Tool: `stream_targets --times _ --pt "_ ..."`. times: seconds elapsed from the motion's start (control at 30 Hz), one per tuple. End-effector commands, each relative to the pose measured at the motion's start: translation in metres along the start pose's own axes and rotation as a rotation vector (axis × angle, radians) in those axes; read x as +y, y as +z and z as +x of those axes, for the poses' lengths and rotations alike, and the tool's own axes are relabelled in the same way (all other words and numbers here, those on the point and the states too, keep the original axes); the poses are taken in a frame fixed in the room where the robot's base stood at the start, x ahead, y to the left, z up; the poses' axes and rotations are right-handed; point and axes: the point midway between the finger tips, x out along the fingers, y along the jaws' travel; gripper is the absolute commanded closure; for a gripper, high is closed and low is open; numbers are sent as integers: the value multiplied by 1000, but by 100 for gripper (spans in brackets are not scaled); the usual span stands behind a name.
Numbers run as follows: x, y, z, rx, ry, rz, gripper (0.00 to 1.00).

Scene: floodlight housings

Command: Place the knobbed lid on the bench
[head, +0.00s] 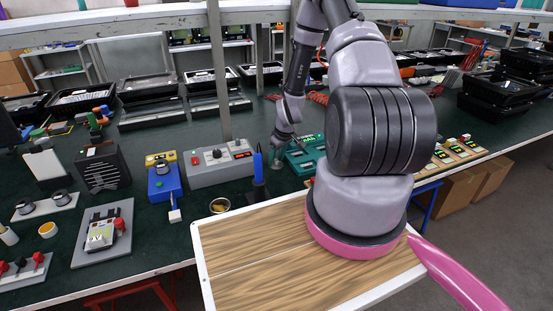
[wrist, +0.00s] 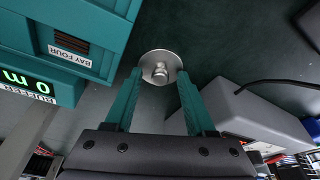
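The knobbed lid (wrist: 160,66) is a small silvery disc with a round knob, seen between my fingertips in the wrist view. It appears to lie on the dark green bench (wrist: 215,40). My gripper (wrist: 160,76) has two teal fingers spread apart on either side of the knob, with a visible gap to it. Whether the fingertips touch the disc's rim is unclear. In the head view my arm reaches down to the bench (head: 150,240), and the lid (head: 277,168) is a tiny grey shape below the wrist.
A teal unit marked BAY FOUR (wrist: 75,35) stands close on one side of my gripper and a grey control box (wrist: 255,115) on the other. In the head view, a blue-handled tool (head: 258,165) stands near the lid. A wood-topped surface (head: 260,255) fills the foreground.

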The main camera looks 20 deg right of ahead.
Motion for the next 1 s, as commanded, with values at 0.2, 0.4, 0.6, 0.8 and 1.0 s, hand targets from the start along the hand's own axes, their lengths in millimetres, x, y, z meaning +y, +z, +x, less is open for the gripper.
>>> stream_targets --times 0.2,0.4,0.6,0.8,1.0 --pt "0 -1 -6 1 1 0 45" --pt "1 -2 -40 3 3 -1 45" --pt "1 -2 -84 3 3 0 45" --pt "1 -2 -113 3 2 0 45" --pt "0 -1 -123 0 0 -1 45"
